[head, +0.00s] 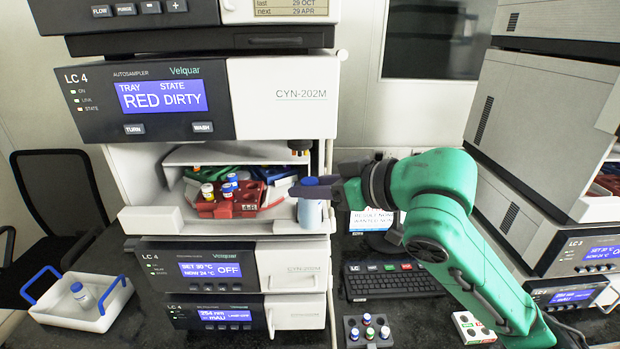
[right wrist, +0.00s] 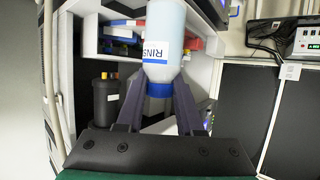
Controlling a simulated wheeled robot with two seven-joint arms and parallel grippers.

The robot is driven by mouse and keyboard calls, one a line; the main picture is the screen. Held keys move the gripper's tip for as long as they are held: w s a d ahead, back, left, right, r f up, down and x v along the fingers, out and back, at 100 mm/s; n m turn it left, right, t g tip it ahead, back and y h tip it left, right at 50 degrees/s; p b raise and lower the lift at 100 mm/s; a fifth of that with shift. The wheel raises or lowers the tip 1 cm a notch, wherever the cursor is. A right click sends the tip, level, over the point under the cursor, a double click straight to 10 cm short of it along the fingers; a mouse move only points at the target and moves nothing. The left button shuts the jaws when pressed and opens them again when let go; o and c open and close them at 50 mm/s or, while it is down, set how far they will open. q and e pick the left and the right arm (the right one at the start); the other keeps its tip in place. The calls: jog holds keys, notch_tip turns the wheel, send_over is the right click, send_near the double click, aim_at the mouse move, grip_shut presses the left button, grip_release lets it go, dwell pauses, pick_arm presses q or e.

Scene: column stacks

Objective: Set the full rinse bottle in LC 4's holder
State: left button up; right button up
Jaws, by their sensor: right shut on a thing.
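The rinse bottle (head: 311,212) is pale blue-white with a blue cap and stands upright at the right front of LC 4's open autosampler bay (head: 275,226). My right gripper (head: 312,186) is shut on its cap. In the right wrist view the two fingers (right wrist: 158,95) flank the blue cap, and the bottle (right wrist: 164,35) shows a label reading "RINS". I cannot make out the holder, or whether the bottle's base rests in it. LC 4's display (head: 163,97) reads "TRAY RED, STATE DIRTY". My left gripper is not in view.
A red rack of vials (head: 229,208) and green and blue racks sit inside the bay. A keyboard (head: 392,283), vial rack (head: 367,332) and LC 3 (head: 590,252) lie to the right.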

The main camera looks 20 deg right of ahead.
jog(key=shift+w+d+p, duration=0.1)
jog(key=shift+w+d, duration=0.1)
jog(key=shift+w, duration=0.6)
jog(key=shift+w+d+p, duration=0.1)
jog(key=shift+w+d, duration=0.1)
jog(key=shift+w, duration=0.6)
jog(key=shift+w+d+p, duration=0.1)
jog(key=shift+w+d, duration=0.1)
jog(key=shift+w, duration=0.6)
jog(key=shift+w+p, duration=0.2)
jog(key=shift+p, duration=0.1)
jog(key=shift+w+d, duration=0.15)
jog(key=shift+w, duration=0.1)
jog(key=shift+p, duration=0.4)
jog(key=shift+f+b, duration=0.55)
jog(key=shift+f, duration=0.4)
jog(key=o, duration=1.1)
jog(key=shift+s, duration=0.1)
